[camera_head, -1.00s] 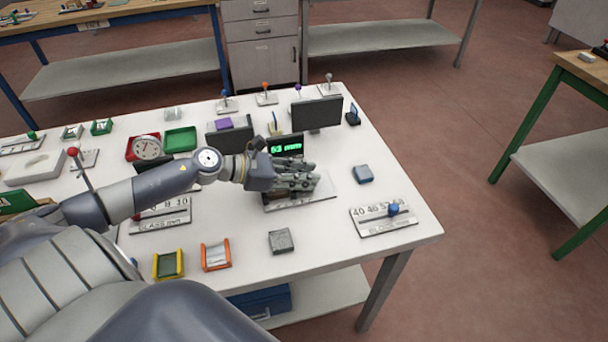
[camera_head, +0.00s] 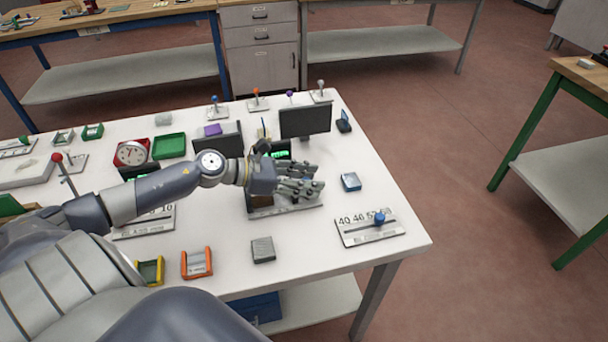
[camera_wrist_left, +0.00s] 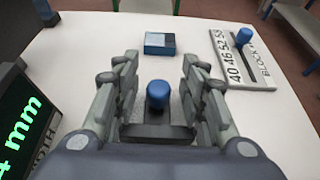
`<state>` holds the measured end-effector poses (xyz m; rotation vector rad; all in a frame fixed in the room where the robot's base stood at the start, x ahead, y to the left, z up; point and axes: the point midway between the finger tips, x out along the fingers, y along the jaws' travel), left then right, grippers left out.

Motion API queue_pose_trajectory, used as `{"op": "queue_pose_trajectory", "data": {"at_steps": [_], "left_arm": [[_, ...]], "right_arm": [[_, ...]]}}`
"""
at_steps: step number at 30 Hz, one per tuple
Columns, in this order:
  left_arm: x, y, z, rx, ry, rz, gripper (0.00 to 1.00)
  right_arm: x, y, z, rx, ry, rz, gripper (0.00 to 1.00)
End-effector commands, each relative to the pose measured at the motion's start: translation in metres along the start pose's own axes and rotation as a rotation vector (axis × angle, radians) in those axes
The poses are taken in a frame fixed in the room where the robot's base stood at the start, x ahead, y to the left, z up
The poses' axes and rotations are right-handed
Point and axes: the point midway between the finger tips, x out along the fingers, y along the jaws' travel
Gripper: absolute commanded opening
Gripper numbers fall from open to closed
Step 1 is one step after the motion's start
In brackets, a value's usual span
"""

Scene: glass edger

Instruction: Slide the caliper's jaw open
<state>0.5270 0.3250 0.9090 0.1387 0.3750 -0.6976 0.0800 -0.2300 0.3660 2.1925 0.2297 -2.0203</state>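The caliper (camera_head: 284,211) is a grey plate with a dark upright display near the table's middle. The display (camera_wrist_left: 22,133) shows in the left wrist view with a green reading ending in "4 mm", its left part cut off. A blue knob (camera_wrist_left: 157,95) stands on the caliper's dark slide. My left gripper (camera_head: 308,187) is over the caliper, hiding the knob in the head view. In the left wrist view my left gripper's fingers (camera_wrist_left: 160,85) are spread on both sides of the knob, with visible gaps. My right gripper is not in view.
A scaled block gauge (camera_head: 360,233) with a blue knob lies right of the caliper. A blue block (camera_head: 350,181) and a grey block (camera_head: 263,249) are nearby. A dark monitor (camera_head: 305,121) stands behind. Orange (camera_head: 196,263) and yellow (camera_head: 149,270) holders sit near the front edge.

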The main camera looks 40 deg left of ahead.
Motion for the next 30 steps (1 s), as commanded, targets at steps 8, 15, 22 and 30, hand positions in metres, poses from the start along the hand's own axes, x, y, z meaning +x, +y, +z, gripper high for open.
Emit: {"op": "queue_pose_trajectory", "data": {"at_steps": [8,15,22,30], "left_arm": [[-0.016,0.000,-0.002,-0.003,0.003,0.001,0.39],[-0.043,-0.001,-0.002,-0.003,0.004,0.000,0.39],[-0.069,-0.001,-0.001,-0.003,0.001,-0.001,0.39],[-0.101,-0.001,0.000,-0.002,0.000,-0.001,0.39]], "right_arm": [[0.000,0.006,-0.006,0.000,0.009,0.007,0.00],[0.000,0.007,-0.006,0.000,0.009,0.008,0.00],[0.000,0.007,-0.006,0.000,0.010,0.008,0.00],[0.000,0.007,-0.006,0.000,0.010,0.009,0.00]]}}
